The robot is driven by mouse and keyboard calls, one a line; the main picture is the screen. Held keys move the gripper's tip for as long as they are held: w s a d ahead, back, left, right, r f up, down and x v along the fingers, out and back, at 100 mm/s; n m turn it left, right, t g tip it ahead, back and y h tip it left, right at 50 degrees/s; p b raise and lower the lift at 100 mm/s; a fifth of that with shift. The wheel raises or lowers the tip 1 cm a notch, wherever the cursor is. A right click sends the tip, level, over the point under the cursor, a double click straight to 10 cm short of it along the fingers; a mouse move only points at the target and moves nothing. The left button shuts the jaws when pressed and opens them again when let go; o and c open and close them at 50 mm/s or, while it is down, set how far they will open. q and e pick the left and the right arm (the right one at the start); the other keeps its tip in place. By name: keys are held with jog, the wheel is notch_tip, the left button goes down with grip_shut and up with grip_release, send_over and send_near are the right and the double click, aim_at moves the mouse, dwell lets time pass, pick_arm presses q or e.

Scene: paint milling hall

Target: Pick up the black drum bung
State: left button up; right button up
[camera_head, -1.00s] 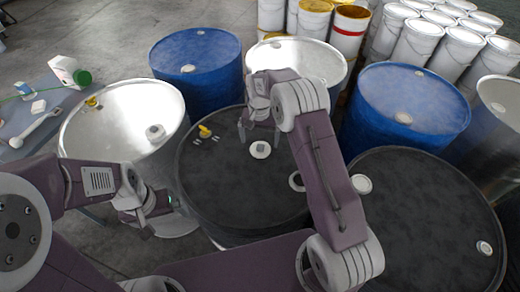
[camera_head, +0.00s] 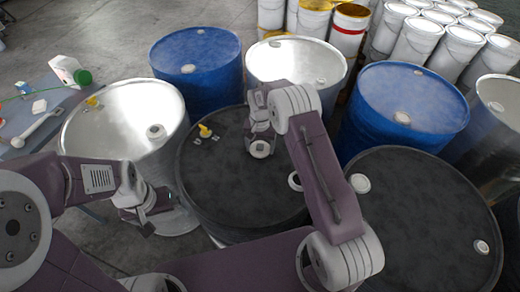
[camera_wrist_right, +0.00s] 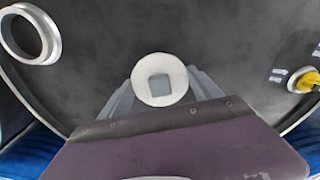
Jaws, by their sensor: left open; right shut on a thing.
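The drum bung is a round white disc with a grey square recess (camera_head: 261,149). It sits at the lid of the black drum (camera_head: 235,195), near the lid's middle. My right gripper (camera_head: 261,143) is shut on it from above. In the right wrist view the bung (camera_wrist_right: 160,79) lies between the two grey fingers (camera_wrist_right: 160,88). I cannot tell whether it is clear of the lid. A pale ring around an opening (camera_wrist_right: 31,35) shows on the same lid, partly behind my right arm in the head view. My left gripper (camera_head: 157,215) is open and empty, left of the black drum.
A yellow-handled fitting (camera_head: 205,131) stands on the black lid. A steel drum (camera_head: 125,112) is at left, blue drums (camera_head: 197,70) (camera_head: 410,100) behind, another black drum (camera_head: 425,220) at right. A side table (camera_head: 30,110) holds a bottle and tools. White pails stand at the back.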

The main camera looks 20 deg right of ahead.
aim_at(259, 151)
jog(key=shift+r, duration=0.1)
jog(key=shift+w+r, duration=0.1)
jog(key=shift+r, duration=0.2)
jog(key=r, duration=0.1)
jog(key=s+r+b, duration=0.1)
jog(key=a+r, duration=0.1)
jog(key=r, duration=0.1)
jog(key=shift+s, duration=0.15)
jog(key=s+a+r+b, duration=0.2)
jog(key=s+a+r, duration=0.4)
jog(key=s, duration=0.3)
jog(key=s+d+f+m+p, duration=0.1)
jog(key=s+d+m+p, duration=0.3)
jog(key=d, duration=0.5)
jog(key=s+d+m+p, duration=0.2)
jog(key=d+m+p, duration=0.35)
jog(key=d, duration=0.35)
jog(key=shift+n, duration=0.25)
notch_tip(259, 151, down, 6)
jog(key=b, duration=0.4)
jog(key=shift+a+r+b, duration=0.15)
jog(key=shift+b, duration=0.25)
